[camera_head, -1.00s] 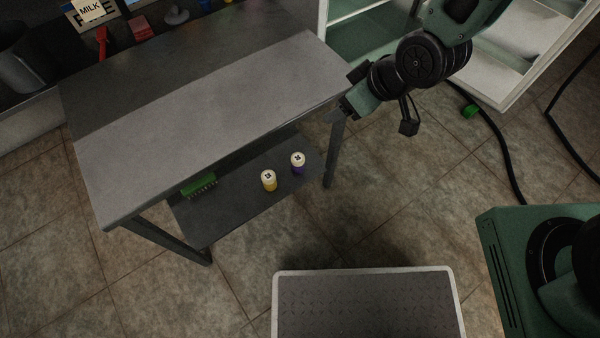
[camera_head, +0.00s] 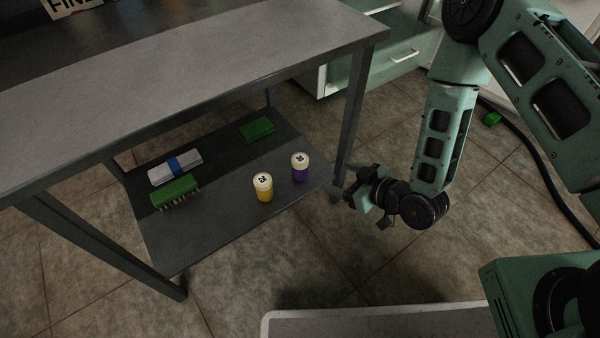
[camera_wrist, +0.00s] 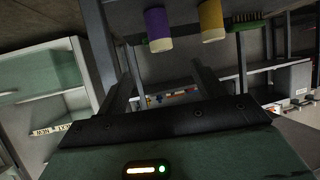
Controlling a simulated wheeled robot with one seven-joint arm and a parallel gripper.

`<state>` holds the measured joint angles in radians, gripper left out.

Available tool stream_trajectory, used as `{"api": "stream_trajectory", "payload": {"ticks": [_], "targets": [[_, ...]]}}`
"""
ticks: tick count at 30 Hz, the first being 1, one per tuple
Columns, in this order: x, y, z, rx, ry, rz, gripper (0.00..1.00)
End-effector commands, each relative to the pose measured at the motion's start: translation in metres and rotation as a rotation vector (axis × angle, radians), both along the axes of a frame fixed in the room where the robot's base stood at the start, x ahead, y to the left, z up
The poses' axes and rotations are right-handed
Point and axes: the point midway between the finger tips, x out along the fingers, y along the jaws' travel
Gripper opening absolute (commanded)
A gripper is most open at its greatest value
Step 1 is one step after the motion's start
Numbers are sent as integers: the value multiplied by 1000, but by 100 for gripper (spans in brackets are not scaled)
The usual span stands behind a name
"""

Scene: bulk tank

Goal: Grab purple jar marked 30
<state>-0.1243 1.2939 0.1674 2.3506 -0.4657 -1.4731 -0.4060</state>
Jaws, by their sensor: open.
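A purple jar (camera_head: 300,168) with a cream lid stands upright on the lower shelf (camera_head: 215,232) of the table. The dark mark on its lid is too small to read. A yellow jar (camera_head: 263,187) with a similar lid stands just left of it. My gripper (camera_head: 352,190) is open and empty, right of the purple jar, near the shelf's right end and the table leg. The wrist view appears upside down. It shows the purple jar (camera_wrist: 158,28) near the top, beyond the spread fingers (camera_wrist: 160,68), and the yellow jar (camera_wrist: 211,20) beside it.
A table leg (camera_head: 354,115) rises close to my gripper, and the tabletop (camera_head: 190,75) overhangs the shelf. A green brush (camera_head: 175,191), a white and blue pack (camera_head: 175,167) and a green pad (camera_head: 256,130) lie further left and back. The shelf's front is clear.

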Motion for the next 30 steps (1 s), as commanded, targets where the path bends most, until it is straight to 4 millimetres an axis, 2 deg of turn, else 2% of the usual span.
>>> {"api": "stream_trajectory", "payload": {"ticks": [3,12,21,30], "targets": [[16,17,-15,1,-5,4,68],[54,56,-41,1,-2,1,68],[69,71,-48,-1,0,1,68],[90,92,-66,0,-1,1,68]]}}
